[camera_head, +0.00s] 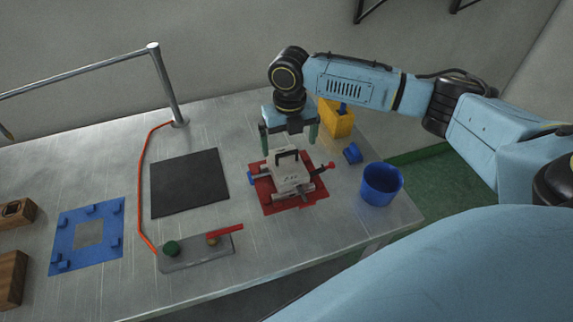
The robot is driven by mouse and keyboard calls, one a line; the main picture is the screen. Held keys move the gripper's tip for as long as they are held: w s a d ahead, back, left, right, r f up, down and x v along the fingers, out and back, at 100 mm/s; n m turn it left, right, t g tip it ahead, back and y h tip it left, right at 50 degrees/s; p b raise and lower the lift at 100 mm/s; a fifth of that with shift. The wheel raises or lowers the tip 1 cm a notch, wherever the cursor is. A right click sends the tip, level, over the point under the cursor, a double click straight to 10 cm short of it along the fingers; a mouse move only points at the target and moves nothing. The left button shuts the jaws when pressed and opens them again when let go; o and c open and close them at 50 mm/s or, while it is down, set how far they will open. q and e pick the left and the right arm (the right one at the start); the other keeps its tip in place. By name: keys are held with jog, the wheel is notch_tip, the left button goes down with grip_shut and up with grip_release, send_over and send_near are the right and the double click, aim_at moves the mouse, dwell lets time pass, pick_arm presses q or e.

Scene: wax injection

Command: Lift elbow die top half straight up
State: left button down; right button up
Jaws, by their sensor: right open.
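The elbow die (290,178) is a light grey block with a dark handle on top. It sits on a red base plate (312,203) on the metal table. A blue knob shows at its left side and a red knob at its right. My right gripper (289,143) comes down from above and behind the die, with its green-tipped fingers apart on either side of the handle. It is open and appears empty. I cannot tell whether the fingers touch the die. My left gripper is not in view.
A blue cup (381,186), a yellow container (337,120) and a small blue part (353,153) stand right of the die. Left are a black mat (189,183), a blue frame (64,238), wooden blocks (10,278) and a grey fixture (197,254) with a red lever.

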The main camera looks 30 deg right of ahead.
aim_at(287, 155)
jog(key=f, duration=0.7)
jog(key=shift+w+a+f, duration=0.1)
jog(key=shift+a+f, duration=0.15)
jog(key=shift+f, duration=0.1)
jog(key=shift+r, duration=0.1)
jog(key=c, duration=1.6)
